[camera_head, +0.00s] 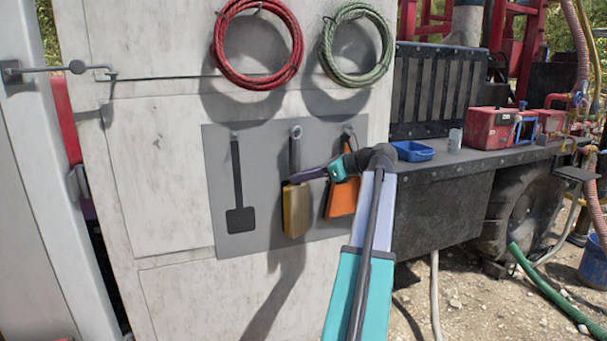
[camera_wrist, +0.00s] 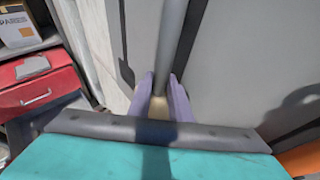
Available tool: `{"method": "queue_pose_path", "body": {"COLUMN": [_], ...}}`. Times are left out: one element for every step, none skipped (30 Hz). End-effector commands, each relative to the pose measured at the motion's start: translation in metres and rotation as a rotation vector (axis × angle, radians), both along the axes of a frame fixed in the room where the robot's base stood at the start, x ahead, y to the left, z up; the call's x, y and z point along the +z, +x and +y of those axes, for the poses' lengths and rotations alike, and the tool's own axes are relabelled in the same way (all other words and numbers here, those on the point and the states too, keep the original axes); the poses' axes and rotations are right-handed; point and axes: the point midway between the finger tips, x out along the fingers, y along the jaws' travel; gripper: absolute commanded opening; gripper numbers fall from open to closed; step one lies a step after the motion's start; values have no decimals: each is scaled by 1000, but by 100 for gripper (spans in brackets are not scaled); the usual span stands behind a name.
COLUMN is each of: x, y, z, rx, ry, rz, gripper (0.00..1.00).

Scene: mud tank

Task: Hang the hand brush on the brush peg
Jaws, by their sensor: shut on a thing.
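The hand brush (camera_head: 296,208) has a dark handle and tan-yellow bristles. It is upright, bristles down, in front of the middle of the grey board in the head view. A light ring at its top overlaps the middle brush peg (camera_head: 296,131); I cannot tell whether it is around the peg. My gripper (camera_head: 292,180) comes in from the right and is shut on the brush low on its handle. In the wrist view my purple fingers (camera_wrist: 163,103) close on both sides of the grey handle (camera_wrist: 173,40), and a little tan shows between them.
On the grey board (camera_head: 262,151), a black spatula shape (camera_head: 240,218) is at left and an orange tool (camera_head: 342,199) hangs close at right. Red (camera_head: 257,78) and green (camera_head: 352,78) hose coils hang above. A truck deck with a blue tray (camera_head: 412,151) is at right.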

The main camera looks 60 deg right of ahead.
Motion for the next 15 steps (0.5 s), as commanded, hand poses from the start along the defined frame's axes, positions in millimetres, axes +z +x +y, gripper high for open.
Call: {"method": "queue_pose_path", "body": {"x": [1, 0, -1, -1, -2, -2, -3, -3, -4, -4, -4, -4, -5, -5, -5], "y": [2, 2, 2, 2, 3, 3, 3, 3, 3, 3, 3, 3, 3, 3, 3], "z": [-2, -3, -3, -3, -4, -4, -4, -4, -5, -5, -5, -5, -5, -5, -5], "rx": [-5, -5, -6, -6, -7, -7, -7, -7, -7, -8, -8, -8, -8, -8, -8], "ry": [-3, -3, -4, -4, -5, -5, -5, -5, -5, -5, -4, -4, -4, -4, -4], "rz": [-1, -1, -1, -1, -2, -2, -2, -1, -1, -1, 0, 0, 0, 1, 1], "gripper": [0, 0, 0, 0, 0, 0, 0, 0, 0, 0, 0, 0, 0, 0, 0]}}
